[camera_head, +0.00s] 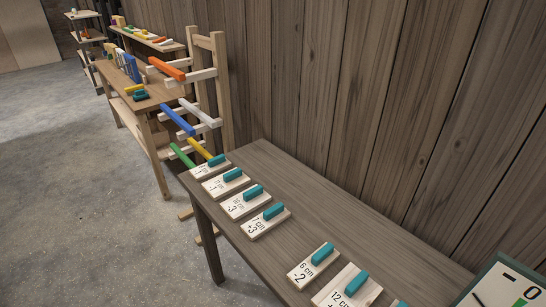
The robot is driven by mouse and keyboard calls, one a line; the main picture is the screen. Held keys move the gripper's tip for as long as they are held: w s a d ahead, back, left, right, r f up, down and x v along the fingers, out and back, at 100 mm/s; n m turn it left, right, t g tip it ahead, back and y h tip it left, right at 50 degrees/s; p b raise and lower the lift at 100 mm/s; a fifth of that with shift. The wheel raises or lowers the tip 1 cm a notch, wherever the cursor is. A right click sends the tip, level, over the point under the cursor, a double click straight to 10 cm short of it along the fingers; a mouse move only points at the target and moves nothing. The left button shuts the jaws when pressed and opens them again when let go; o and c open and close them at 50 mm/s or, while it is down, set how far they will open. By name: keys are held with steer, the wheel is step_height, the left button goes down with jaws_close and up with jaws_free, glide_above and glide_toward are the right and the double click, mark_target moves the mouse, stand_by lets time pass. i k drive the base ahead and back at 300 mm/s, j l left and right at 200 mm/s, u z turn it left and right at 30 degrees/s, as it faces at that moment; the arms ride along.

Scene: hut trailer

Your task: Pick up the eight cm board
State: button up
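Several pale boards with teal handles lie in a row along the grey-brown wooden table (330,212). One board (298,273) reads "6 cm -2", and a board cut by the bottom edge (335,291) reads "12 cm". Farther back lie a board that seems to read "+3" (257,228), one ending in "-3" (238,208), and two more, a nearer one (216,189) and the farthest (202,172). Their lengths are too small to read surely, so I cannot tell which is the eight cm board. My gripper is not in view.
A wooden rack (222,85) with coloured bars stands past the table's far end. A workbench (150,101) and shelves (90,37) stand beyond. A plank wall (330,80) runs behind the table. A dark-framed sign (505,290) is at lower right. Floor (70,190) at left is clear.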

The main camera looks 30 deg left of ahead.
mark_target(215, 165)
steer(key=u, duration=1.8)
steer(key=z, duration=0.25)
steer(key=i+j+z, duration=0.15)
steer(key=z, duration=0.25)
steer(key=i+j+z, duration=0.2)
steer(key=z, duration=0.25)
steer(key=i+j+z, duration=0.1)
steer(key=j+z, duration=0.15)
steer(key=z, duration=0.15)
steer(key=i+j+z, duration=0.1)
steer(key=j+z, duration=0.45)
steer(key=z, duration=0.3)
steer(key=j+z, duration=0.1)
steer(key=j, duration=1.25)
steer(key=j+z, duration=0.15)
steer(key=j, duration=0.5)
steer(key=k+j+z, duration=0.1)
steer(key=j, duration=0.55)
steer(key=k+j+z, duration=0.1)
steer(key=j, duration=0.6)
